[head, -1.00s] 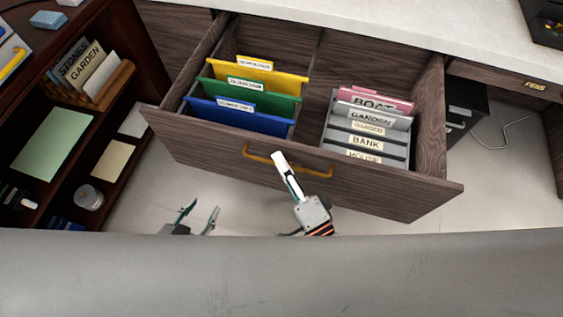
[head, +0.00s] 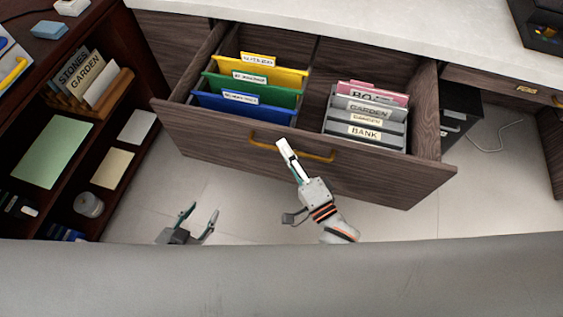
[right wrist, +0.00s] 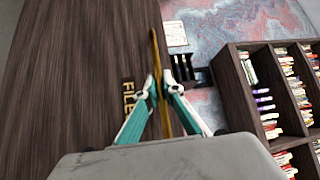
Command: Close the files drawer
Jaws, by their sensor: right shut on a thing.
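The dark wood files drawer (head: 380,182) stands pulled out from the desk, with colored hanging folders (head: 245,92) on the left and grey dividers (head: 365,130) with label cards on the right. Its yellow bar handle (head: 318,157) is on the front. My right gripper (head: 284,147) is at the handle, and in the right wrist view its fingers (right wrist: 160,88) are shut on the handle bar (right wrist: 157,60). "FILE" lettering (right wrist: 128,98) shows on the drawer front there. My left gripper (head: 200,218) is open and empty, low in front of the drawer.
A dark bookshelf (head: 120,110) with books and papers stands at the left. A white desktop (head: 390,30) lies above the drawer. A black box (head: 460,118) sits under the desk at right. The floor (head: 470,200) before the drawer is clear.

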